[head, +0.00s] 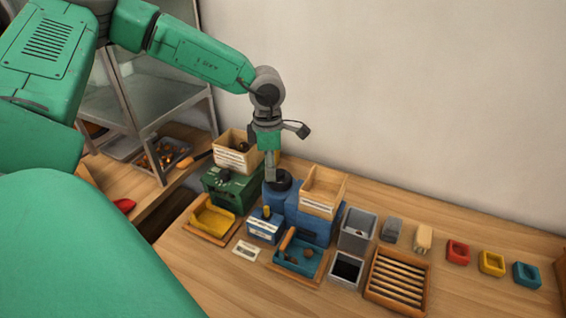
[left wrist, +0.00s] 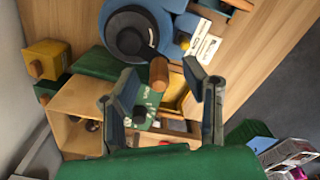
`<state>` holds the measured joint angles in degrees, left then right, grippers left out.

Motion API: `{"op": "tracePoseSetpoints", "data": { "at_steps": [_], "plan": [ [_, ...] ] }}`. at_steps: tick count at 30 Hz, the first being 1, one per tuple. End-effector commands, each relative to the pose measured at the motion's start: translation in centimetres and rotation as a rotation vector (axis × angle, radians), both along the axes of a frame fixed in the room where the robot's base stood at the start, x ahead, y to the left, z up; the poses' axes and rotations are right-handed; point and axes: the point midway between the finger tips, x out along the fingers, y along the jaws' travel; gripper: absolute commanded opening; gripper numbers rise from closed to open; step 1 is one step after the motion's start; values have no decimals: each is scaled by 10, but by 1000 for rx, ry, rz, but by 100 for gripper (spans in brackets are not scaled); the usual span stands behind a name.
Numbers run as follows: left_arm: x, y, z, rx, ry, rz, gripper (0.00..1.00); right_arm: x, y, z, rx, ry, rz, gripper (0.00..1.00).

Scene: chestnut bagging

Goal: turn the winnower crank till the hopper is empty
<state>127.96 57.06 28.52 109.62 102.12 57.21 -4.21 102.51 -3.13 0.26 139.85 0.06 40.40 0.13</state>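The blue winnower (head: 310,225) stands mid-table, with a wooden hopper (head: 322,190) on top; bare wood shows inside, but its bottom is hard to see. Its round blue housing with a black disc (left wrist: 130,35) shows in the left wrist view. A brown cylindrical crank handle (left wrist: 158,73) sticks up beside the disc. My left gripper (head: 271,178) reaches down over the disc from above. In the left wrist view its fingers (left wrist: 160,72) are spread, with the handle between the tips and gaps on both sides. My right gripper is not in view.
A green machine (head: 222,192) with a wooden box (head: 231,152) stands left of the winnower. A yellow tray (head: 211,220), a blue tray (head: 299,255), grey bins (head: 357,230) and a slatted rack (head: 398,278) stand close by. Small coloured blocks line the right, where the table is clearer.

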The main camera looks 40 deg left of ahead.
Motion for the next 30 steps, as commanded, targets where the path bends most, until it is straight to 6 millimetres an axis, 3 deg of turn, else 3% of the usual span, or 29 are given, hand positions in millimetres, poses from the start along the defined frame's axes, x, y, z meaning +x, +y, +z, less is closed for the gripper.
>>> {"op": "tracePoseSetpoints", "data": {
  "at_steps": [15,26,29,30],
  "plan": [
    [0,0,51,0,-1,0,40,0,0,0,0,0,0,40],
    [0,0,58,0,0,0,40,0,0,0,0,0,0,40],
    [0,0,58,0,0,0,4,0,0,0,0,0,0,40],
    [0,0,58,0,0,0,0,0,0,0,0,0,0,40]
  ]
}}
